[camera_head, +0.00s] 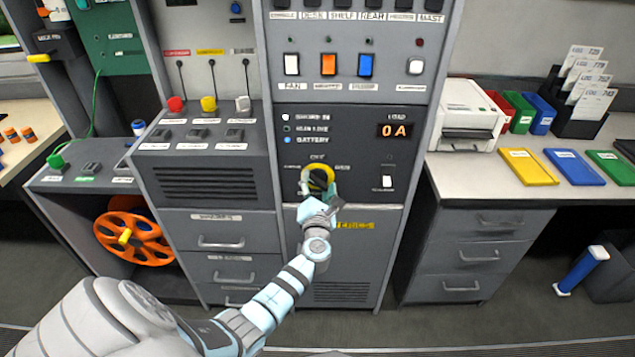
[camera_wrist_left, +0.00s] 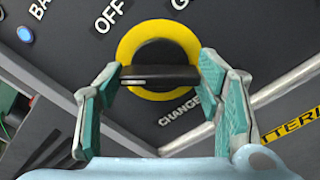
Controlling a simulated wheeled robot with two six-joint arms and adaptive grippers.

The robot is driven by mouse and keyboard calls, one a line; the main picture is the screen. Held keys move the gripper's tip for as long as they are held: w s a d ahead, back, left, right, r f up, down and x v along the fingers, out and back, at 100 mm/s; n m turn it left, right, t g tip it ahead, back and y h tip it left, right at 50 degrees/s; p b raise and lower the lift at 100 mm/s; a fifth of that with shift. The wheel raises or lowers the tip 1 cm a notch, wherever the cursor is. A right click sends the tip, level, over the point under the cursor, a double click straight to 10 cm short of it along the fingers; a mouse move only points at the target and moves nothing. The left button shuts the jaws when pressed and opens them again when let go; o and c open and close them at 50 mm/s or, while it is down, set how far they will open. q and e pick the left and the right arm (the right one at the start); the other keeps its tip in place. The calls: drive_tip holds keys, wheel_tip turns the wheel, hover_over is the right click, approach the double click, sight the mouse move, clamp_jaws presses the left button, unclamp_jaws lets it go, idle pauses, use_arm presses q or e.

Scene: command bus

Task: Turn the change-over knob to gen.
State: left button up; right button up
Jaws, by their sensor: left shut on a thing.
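The change-over knob (camera_head: 320,169) is on the grey front panel in the head view, with OFF printed above it. In the left wrist view the knob (camera_wrist_left: 161,52) is a black grip bar inside a yellow ring, with CHANGE lettering beside it. My left gripper (camera_head: 318,187) is at the knob; in the left wrist view its pale teal fingers (camera_wrist_left: 161,76) are shut on the two ends of the bar. The gripper partly hides the knob in the head view. My right gripper is not in view.
An amber display (camera_head: 394,130) reads 0 A, right of the knob. Several coloured switches (camera_head: 328,65) are above. A blue lamp (camera_head: 287,140) is by the battery label. The floor in front is clear.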

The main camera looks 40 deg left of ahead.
use_arm(q)
drive_tip(key=m+p, duration=0.3)
drive_tip(key=m, duration=0.3)
drive_tip(key=shift+p, duration=0.3)
drive_tip(key=m+p, duration=0.2)
drive_tip(key=m, duration=0.4)
drive_tip(key=shift+m, duration=0.3)
drive_tip(key=m+p, duration=0.1)
drive_tip(key=m, duration=0.3)
drive_tip(key=shift+f+m+p, duration=0.1)
drive_tip(key=shift+m+p, duration=0.2)
drive_tip(key=shift+p, duration=0.1)
drive_tip(key=m, duration=0.4)
drive_tip(key=shift+p, duration=0.35)
drive_tip(key=shift+f+m, duration=0.1)
drive_tip(key=shift+m, duration=0.2)
drive_tip(key=o, duration=1.2)
drive_tip(key=shift+c, duration=0.2)
drive_tip(key=v, duration=1.2)
